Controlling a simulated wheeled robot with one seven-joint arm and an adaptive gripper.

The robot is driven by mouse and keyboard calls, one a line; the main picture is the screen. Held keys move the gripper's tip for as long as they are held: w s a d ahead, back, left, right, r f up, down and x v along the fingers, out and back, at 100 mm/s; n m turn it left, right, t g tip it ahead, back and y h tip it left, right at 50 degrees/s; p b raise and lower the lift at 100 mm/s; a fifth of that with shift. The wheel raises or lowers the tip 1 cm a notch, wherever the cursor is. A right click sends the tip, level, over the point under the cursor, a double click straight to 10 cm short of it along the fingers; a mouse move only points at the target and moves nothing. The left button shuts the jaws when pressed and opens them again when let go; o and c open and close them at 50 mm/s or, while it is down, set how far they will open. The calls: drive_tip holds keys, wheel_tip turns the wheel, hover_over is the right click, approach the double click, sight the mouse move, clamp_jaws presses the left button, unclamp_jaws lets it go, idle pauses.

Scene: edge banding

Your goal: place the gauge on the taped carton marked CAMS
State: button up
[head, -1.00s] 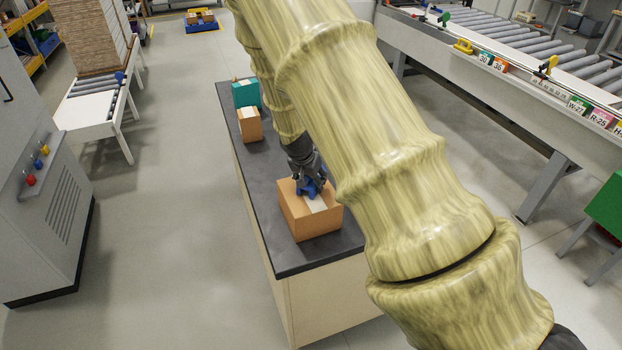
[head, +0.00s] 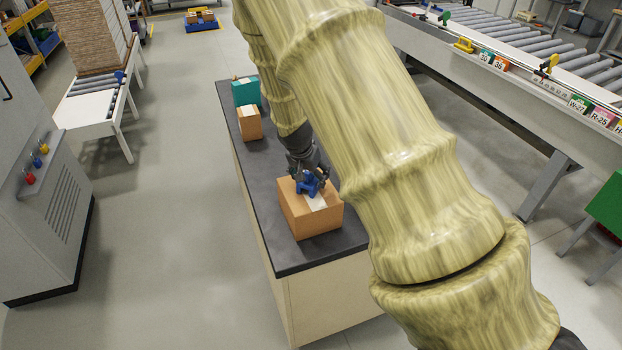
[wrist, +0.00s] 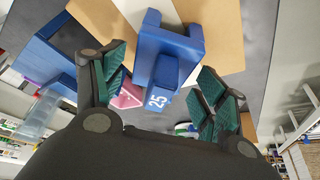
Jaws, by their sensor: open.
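The blue gauge (head: 307,187) rests on the top of a brown carton (head: 312,222) with a pale tape strip. In the wrist view the gauge (wrist: 165,62) shows a white "25" and lies against the carton's top (wrist: 215,28). My gripper (head: 311,174) is just above and behind the gauge. In the wrist view its green-padded fingers (wrist: 165,75) are spread, one on each side of the gauge, with gaps visible. No CAMS marking can be read on the carton from here.
The carton stands on a dark-topped bench (head: 290,258). A smaller brown box (head: 250,124) and a teal box (head: 246,93) stand at its far end. A roller conveyor (head: 520,45) runs at the right. A grey cabinet (head: 45,220) stands at the left, with clear floor between.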

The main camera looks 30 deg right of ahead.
sight(305, 185)
drive_tip(key=b+v, duration=0.2)
drive_tip(key=v, duration=0.8)
